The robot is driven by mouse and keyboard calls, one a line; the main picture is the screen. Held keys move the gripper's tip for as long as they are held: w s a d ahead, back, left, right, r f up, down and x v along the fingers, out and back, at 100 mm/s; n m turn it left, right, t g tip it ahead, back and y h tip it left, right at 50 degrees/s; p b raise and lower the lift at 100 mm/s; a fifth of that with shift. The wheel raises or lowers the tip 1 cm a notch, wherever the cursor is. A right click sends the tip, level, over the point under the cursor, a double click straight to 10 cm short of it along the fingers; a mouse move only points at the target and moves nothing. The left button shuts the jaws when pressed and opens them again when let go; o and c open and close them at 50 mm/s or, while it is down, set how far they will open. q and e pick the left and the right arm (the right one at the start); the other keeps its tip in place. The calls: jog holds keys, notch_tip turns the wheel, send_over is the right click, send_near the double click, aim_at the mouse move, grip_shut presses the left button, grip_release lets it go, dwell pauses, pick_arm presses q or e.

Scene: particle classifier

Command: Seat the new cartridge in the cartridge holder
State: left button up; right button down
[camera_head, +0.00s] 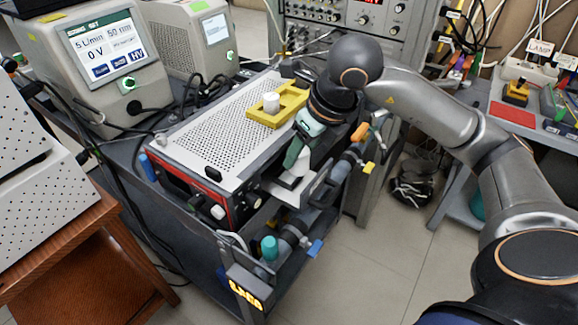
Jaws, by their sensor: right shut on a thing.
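My right gripper (293,163) reaches down over the right front edge of the perforated instrument box, at the grey piping. It is shut on a small white piece (299,168); the green gripper parts hide much of it, and I cannot tell for sure that it is the new cartridge. A white cylinder (271,102) stands in a yellow tray (263,118) on top of the box, behind the gripper. I cannot tell which part of the piping (291,234) is the cartridge holder. My left gripper is not in view.
The perforated instrument box (215,132) stands on a dark cart. A teal cap (269,248), a blue handle (315,248) and a yellow tag (368,168) stick out at the piping. A screened unit (105,60) stands behind left. Open floor (375,260) lies at right.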

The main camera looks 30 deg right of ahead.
jog(key=w+f, duration=0.1)
jog(key=w+d+f, duration=0.1)
jog(key=w+f, duration=0.3)
jog(key=shift+w+d+f, duration=0.15)
jog(key=shift+d, duration=0.1)
jog(key=shift+w+d+f, duration=0.1)
jog(key=shift+w+f, duration=0.3)
jog(key=shift+f, duration=0.05)
jog(key=shift+w+d+f, duration=0.1)
jog(key=shift+w+f, duration=0.05)
jog(key=shift+f, duration=0.8)
jog(key=shift+w+f, duration=0.15)
jog(key=shift+f, duration=0.75)
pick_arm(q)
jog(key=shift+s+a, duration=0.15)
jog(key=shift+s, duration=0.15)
